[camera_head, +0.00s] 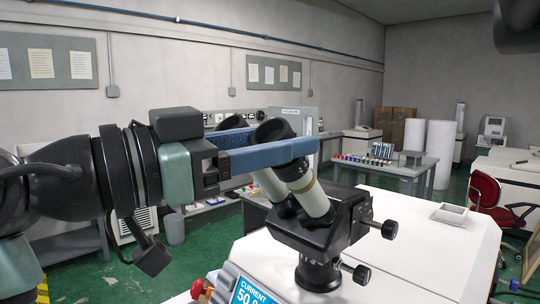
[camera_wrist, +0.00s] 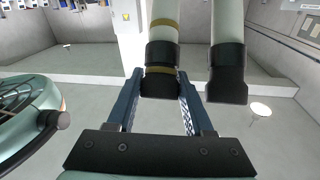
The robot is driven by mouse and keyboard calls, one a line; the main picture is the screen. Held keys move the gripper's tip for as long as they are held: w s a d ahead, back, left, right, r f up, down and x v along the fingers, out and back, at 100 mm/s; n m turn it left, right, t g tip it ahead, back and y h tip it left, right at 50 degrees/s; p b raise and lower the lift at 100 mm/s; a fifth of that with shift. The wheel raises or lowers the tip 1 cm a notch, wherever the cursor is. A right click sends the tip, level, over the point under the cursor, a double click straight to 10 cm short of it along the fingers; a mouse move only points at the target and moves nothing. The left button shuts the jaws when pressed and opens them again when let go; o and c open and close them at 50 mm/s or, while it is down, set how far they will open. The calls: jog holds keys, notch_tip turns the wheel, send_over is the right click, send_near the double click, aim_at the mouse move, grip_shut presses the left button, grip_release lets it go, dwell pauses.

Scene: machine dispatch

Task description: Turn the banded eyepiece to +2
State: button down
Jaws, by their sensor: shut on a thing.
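A black microscope head (camera_head: 325,228) carries two pale tubes with black eyepieces. The banded eyepiece (camera_wrist: 160,84) has brass-coloured bands and is the left one in the wrist view; its black cup also shows in the head view (camera_head: 273,130). My gripper (camera_head: 286,143) comes from the left, its blue fingers on either side of the banded eyepiece and shut on it. In the wrist view my gripper (camera_wrist: 160,74) has one finger on each side of the banded part. The plain eyepiece (camera_wrist: 227,82) stands apart, right of the fingers.
The microscope stands on a white machine top (camera_head: 430,240) with open room to its right. Black knobs (camera_head: 388,229) stick out right of the head. A blue display (camera_head: 250,292) is at the front. A red chair (camera_head: 487,192) and a workbench (camera_head: 400,168) stand farther back.

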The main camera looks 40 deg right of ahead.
jog(key=shift+m+g, duration=1.1)
jog(key=c, duration=0.6)
grip_release()
jog(key=a+b, duration=0.1)
jog(key=a, duration=0.3)
jog(key=w+a+b, duration=0.1)
jog(key=a, duration=0.3)
jog(key=w+a+b, duration=0.1)
jog(key=a+b, duration=0.1)
jog(key=a, duration=0.3)
jog(key=shift+f, duration=0.2)
jog(key=shift+d, duration=0.1)
